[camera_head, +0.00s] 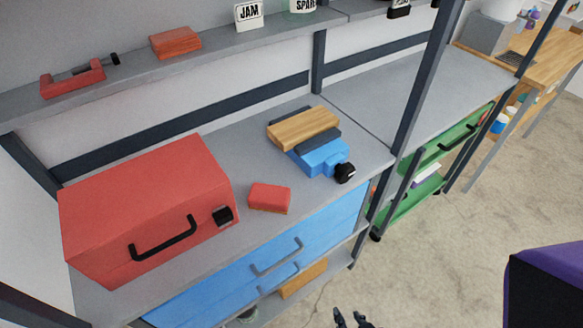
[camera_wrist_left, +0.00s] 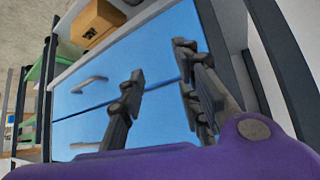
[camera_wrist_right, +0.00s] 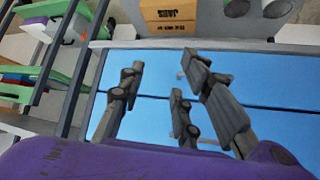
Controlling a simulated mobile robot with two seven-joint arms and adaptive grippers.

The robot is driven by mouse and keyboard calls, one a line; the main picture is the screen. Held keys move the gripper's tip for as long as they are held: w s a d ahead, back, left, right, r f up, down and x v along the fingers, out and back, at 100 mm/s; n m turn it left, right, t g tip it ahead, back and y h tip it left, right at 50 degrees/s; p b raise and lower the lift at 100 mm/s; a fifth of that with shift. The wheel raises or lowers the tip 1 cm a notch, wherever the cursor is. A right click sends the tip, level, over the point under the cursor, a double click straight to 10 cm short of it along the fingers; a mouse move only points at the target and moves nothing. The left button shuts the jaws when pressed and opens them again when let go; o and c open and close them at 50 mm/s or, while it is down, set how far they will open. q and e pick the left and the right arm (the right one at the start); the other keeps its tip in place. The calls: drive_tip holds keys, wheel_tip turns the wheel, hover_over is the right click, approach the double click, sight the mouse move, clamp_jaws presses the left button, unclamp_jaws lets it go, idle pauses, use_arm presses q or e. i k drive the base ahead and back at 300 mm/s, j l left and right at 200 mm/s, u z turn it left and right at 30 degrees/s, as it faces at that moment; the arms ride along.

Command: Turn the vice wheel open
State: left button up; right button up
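The blue vice (camera_head: 322,157) stands on the grey workbench near its front edge. In the right wrist view my right gripper (camera_wrist_right: 170,90) is also spread and empty. Neither wrist view shows the vice.
A red toolbox (camera_head: 145,210) and a small red block (camera_head: 270,197) stand left of the vice. Blue drawers (camera_head: 265,265) are under the bench. A dark upright post (camera_head: 425,85) rises right of the vice. Open floor lies in front.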

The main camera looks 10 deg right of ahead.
sight(344, 172)
drive_tip(key=l+u, duration=0.25)
drive_tip(key=u, duration=0.15)
drive_tip(key=l+u, duration=0.6)
drive_tip(key=u, duration=0.25)
drive_tip(key=l+u, duration=0.25)
drive_tip(key=k+l+u, duration=0.25)
drive_tip(key=l, duration=0.15)
drive_tip(key=l+u, duration=0.3)
drive_tip(key=k+l+u, duration=0.45)
drive_tip(key=k+l, duration=0.25)
drive_tip(key=l, duration=0.15)
drive_tip(key=k+l, duration=0.75)
drive_tip(key=l+u, duration=0.05)
drive_tip(key=l, duration=0.05)
